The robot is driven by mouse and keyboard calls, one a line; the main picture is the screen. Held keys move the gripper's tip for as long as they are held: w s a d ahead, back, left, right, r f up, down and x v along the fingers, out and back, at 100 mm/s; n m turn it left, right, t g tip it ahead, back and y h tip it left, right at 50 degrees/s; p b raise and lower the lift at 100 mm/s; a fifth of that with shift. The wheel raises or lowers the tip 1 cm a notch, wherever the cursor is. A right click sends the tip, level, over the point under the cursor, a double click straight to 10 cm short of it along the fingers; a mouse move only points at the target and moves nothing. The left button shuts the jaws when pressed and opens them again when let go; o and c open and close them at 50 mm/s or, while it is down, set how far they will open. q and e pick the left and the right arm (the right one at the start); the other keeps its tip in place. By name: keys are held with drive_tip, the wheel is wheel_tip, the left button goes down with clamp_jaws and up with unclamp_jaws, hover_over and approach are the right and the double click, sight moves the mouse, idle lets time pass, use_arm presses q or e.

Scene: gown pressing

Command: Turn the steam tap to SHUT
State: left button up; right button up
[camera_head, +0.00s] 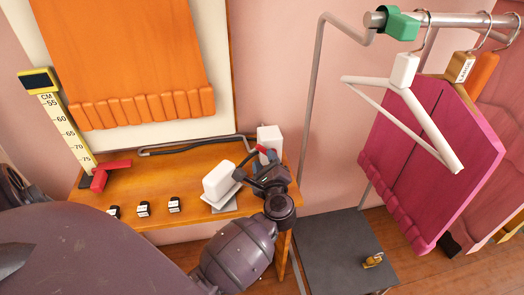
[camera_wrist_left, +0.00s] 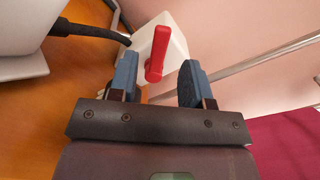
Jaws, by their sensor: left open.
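The steam tap is a white box (camera_head: 269,136) with a red lever (camera_head: 263,150), at the back right of the wooden table. In the left wrist view the white box (camera_wrist_left: 172,35) and the red lever (camera_wrist_left: 157,55) show large. My left gripper (camera_head: 265,162) is at the tap, its fingers pointing at it. In the left wrist view the open blue-padded fingers (camera_wrist_left: 158,82) stand either side of the lever's near end, with a visible gap on each side. The gripper partly covers the lever in the head view. No SHUT marking is readable. My right gripper is not in view.
A yellow ruler (camera_head: 66,126) and red clamp (camera_head: 108,173) stand left. A rail (camera_head: 450,20) with hanger (camera_head: 420,110) and magenta gown (camera_head: 425,160) is right.

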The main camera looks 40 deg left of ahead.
sight(262, 150)
use_arm(q)
drive_tip(key=shift+x, duration=2.35)
drive_tip(key=shift+c, duration=0.4)
clamp_jaws()
